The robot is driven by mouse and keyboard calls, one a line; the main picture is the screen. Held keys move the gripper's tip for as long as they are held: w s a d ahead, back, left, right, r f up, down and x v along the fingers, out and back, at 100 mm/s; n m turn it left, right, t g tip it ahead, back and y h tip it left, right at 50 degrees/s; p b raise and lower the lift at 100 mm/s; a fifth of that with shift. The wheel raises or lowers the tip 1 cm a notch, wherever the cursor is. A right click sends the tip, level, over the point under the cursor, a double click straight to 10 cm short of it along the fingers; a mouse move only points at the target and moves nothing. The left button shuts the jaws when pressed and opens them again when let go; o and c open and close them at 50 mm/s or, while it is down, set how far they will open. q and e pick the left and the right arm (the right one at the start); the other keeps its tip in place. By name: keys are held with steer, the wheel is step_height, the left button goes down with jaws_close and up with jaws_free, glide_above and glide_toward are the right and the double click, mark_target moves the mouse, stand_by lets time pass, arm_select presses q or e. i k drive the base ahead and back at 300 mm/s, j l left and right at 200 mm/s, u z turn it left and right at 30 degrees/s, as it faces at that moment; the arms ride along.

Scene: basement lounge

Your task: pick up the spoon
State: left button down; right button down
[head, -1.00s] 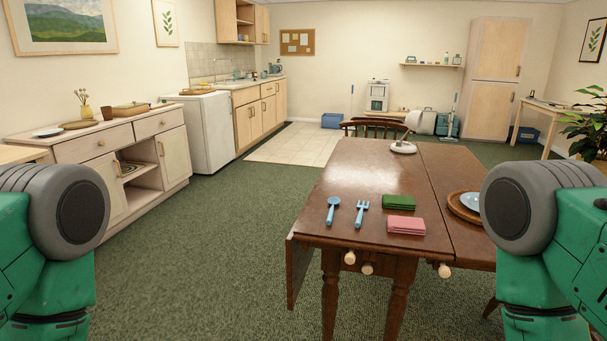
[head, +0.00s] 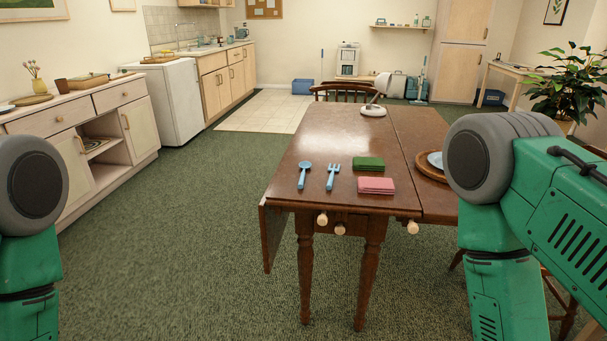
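A blue spoon (head: 304,174) lies on the near left part of the brown wooden table (head: 330,130), with its round bowl toward the far side and its handle toward me. A blue fork (head: 333,177) lies just to its right, apart from it. Green arm links of mine show at the left and right edges of the head view. Neither of my grippers shows in the head view, and nothing is touching the spoon.
A green folded cloth (head: 368,163) and a pink folded cloth (head: 376,185) lie right of the fork. A plate on a round wooden mat (head: 428,170) is partly hidden by my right arm. Carpet left of the table is clear.

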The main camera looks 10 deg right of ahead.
mark_target(305, 166)
steer(key=i+j+z, duration=0.1)
steer(key=z, duration=1.15)
steer(key=i+j+z, duration=0.1)
steer(key=j+z, duration=0.4)
steer(key=j, duration=0.25)
steer(key=j+z, duration=0.45)
steer(key=j, duration=0.25)
steer(key=k+j+z, duration=0.2)
steer(key=j+z, duration=0.3)
steer(key=j, duration=0.2)
